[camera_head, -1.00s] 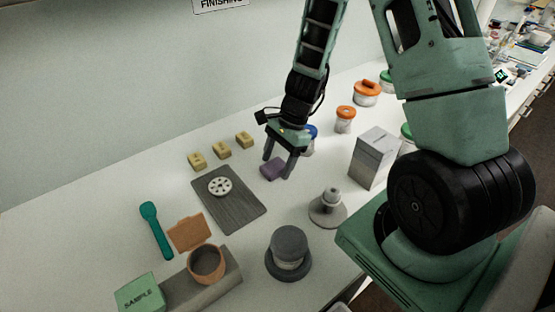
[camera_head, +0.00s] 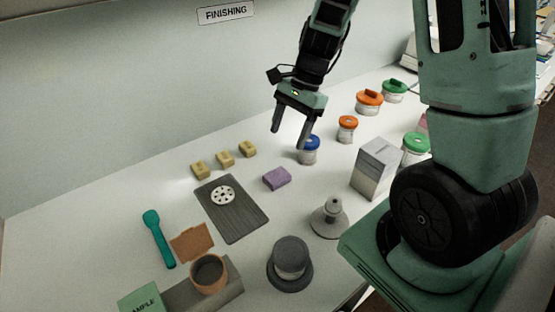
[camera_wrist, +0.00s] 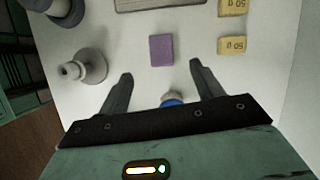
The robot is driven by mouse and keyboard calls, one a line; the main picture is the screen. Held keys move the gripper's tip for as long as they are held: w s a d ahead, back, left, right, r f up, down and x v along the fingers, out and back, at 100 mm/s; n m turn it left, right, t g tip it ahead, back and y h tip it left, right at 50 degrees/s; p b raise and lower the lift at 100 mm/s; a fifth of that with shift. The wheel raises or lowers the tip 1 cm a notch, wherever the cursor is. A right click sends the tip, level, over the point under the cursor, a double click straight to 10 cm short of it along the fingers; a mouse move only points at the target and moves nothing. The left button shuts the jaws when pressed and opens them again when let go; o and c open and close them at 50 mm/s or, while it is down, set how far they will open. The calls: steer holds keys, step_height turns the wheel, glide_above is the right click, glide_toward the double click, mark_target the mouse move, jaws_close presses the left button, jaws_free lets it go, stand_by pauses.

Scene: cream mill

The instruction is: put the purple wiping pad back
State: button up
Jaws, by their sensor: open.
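The purple wiping pad (camera_head: 276,179) lies flat on the white counter, to the right of a dark grey board. My gripper (camera_head: 288,140) is open and empty, raised above the counter behind the pad. In the wrist view the pad (camera_wrist: 161,50) lies beyond the fingertips, roughly centred between them, with clear counter around it. The open gripper (camera_wrist: 161,82) touches nothing there. No marked place for the pad can be made out.
The dark board (camera_head: 232,222) carries a white holed disc (camera_head: 223,195). Yellow blocks (camera_head: 224,160) stand behind it. A blue-lidded jar (camera_head: 309,150) stands close to my gripper. A grey box (camera_head: 374,168) and a grey knobbed stand (camera_head: 330,218) are to the right.

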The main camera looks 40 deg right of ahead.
steer(key=s+a+r+n+g+h, duration=0.1)
steer(key=s+a+r+n, duration=0.1)
steer(key=s+a+n, duration=0.4)
steer(key=s+a+r+n+h, duration=0.1)
steer(key=s+a+r+n, duration=0.1)
steer(key=a+n, duration=0.65)
steer(key=s+a+r+n+t+h, duration=0.1)
steer(key=s+a+r+n, duration=0.1)
steer(key=s+a+n, duration=0.5)
steer(key=s+n, duration=0.3)
steer(key=shift+s+h, duration=0.3)
steer(key=shift+h, duration=0.1)
